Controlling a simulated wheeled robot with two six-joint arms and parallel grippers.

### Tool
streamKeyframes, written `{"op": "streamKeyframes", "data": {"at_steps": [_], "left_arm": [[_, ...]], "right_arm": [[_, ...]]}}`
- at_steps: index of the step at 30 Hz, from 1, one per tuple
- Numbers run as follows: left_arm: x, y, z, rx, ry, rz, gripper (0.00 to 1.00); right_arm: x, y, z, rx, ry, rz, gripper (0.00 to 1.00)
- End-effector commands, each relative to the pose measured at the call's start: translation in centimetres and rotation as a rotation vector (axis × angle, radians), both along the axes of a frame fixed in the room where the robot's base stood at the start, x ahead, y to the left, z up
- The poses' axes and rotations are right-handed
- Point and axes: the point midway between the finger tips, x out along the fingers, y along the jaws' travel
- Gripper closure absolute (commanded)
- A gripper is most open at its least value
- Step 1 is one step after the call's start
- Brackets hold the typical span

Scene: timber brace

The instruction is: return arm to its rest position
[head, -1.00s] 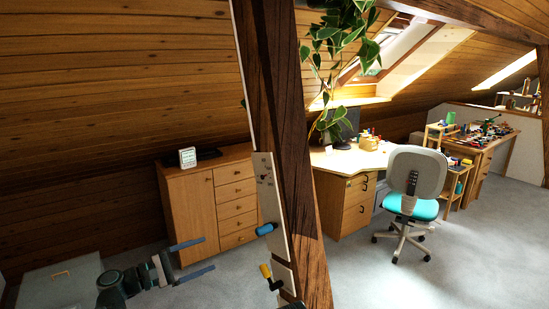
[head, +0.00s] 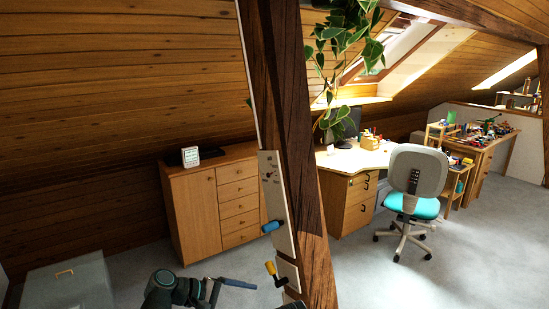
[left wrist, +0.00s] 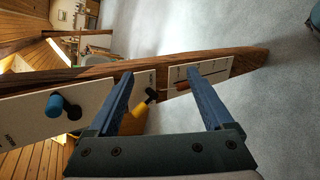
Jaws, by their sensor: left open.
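My left gripper (head: 232,288) is at the bottom of the head view, left of the timber brace (head: 287,120). It is open and empty. In the left wrist view its two blue fingers (left wrist: 162,85) are spread wide apart. A blue handle (head: 271,227) and a yellow handle (head: 270,268) stick out from pale panels on the brace. In the left wrist view the blue handle (left wrist: 60,104) lies left of the fingers. The yellow handle (left wrist: 150,95) shows beyond the gap between them, held by neither. My right gripper is not in view.
A wooden cabinet (head: 195,215) stands behind the gripper, and a grey box (head: 68,285) is at lower left. A desk (head: 350,160) and office chair (head: 415,180) stand right of the brace. Grey floor (head: 460,270) is open at right.

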Motion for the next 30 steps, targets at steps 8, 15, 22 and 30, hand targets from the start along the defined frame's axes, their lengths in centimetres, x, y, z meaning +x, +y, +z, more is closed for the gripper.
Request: {"op": "streamKeyframes", "data": {"at_steps": [8,15,22,30], "left_arm": [[-9.0,-5.1,-8.7,0.583,-0.1,-0.506,0.15],[-13.5,-3.7,-11.4,1.0,-0.188,-0.903,0.15],[-14.4,-2.5,-11.4,1.166,-0.218,-1.058,0.15],[-14.4,-2.4,-11.4,1.179,-0.219,-1.067,0.15]], "right_arm": [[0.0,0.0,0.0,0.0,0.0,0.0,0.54],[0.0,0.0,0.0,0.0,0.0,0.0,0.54],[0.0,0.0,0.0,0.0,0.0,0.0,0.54],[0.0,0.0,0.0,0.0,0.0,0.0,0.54]]}}
